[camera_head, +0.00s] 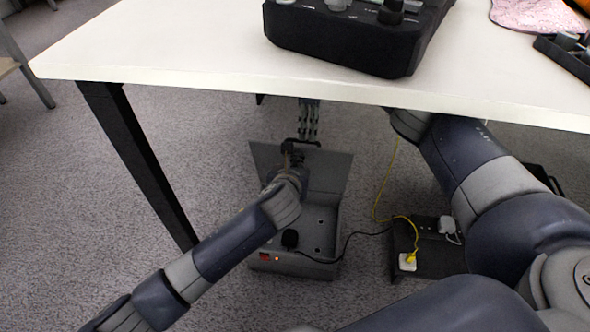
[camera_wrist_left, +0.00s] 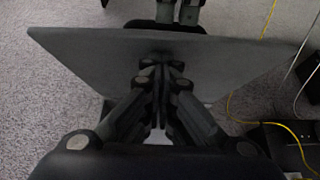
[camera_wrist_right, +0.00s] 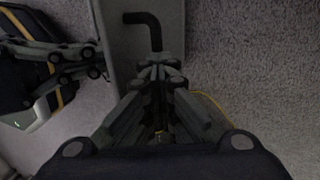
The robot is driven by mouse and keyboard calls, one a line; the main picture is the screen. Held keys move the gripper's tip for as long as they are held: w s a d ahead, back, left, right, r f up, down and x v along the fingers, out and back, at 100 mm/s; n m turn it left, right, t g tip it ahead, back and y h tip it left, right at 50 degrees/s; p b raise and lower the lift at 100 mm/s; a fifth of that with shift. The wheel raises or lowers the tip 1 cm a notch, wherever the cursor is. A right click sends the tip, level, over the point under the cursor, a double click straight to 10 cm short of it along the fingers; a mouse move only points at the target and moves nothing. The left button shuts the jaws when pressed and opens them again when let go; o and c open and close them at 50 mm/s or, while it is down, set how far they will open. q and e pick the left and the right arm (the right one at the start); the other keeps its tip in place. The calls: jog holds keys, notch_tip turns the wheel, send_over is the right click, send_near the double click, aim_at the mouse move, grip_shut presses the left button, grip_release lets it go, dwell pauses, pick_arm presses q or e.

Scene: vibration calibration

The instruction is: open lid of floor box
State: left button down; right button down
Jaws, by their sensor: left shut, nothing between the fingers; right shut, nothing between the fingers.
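The grey floor box (camera_head: 323,225) stands on the carpet under the table. Its lid (camera_head: 333,165) is raised and tilted, and the inside of the box shows. A black handle (camera_wrist_right: 145,18) is on the lid's outer face in the right wrist view. My left gripper (camera_wrist_left: 160,68) is shut and empty, its tips close to or against the lid's inner face; contact is unclear. My right gripper (camera_wrist_right: 160,68) is shut and empty by the lid's outer side, near the handle. In the head view the table edge hides part of my right arm.
The white table (camera_head: 180,50) overhangs the box, with a dark leg (camera_head: 140,160) at left. A black device (camera_head: 345,40) sits on top. A yellow cable (camera_head: 380,195) and a dark power unit (camera_head: 435,255) lie right of the box.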

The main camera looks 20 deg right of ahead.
pick_arm(q)
jog(key=shift+w+r, duration=0.1)
jog(key=shift+w, duration=0.1)
pick_arm(e)
jog(key=shift+s+a+f, duration=0.2)
jog(key=shift+s+f, duration=0.05)
jog(key=shift+f, duration=0.2)
jog(key=shift+s+a+f, duration=0.2)
jog(key=shift+s+f, duration=0.05)
jog(key=shift+f, duration=0.2)
jog(key=c, duration=1.7)
grip_release()
jog(key=shift+f+g, duration=0.25)
jog(key=shift+g, duration=0.05)
pick_arm(q)
jog(key=shift+w+f, duration=0.2)
jog(key=shift+f, duration=0.1)
pick_arm(e)
jog(key=shift+d, duration=0.1)
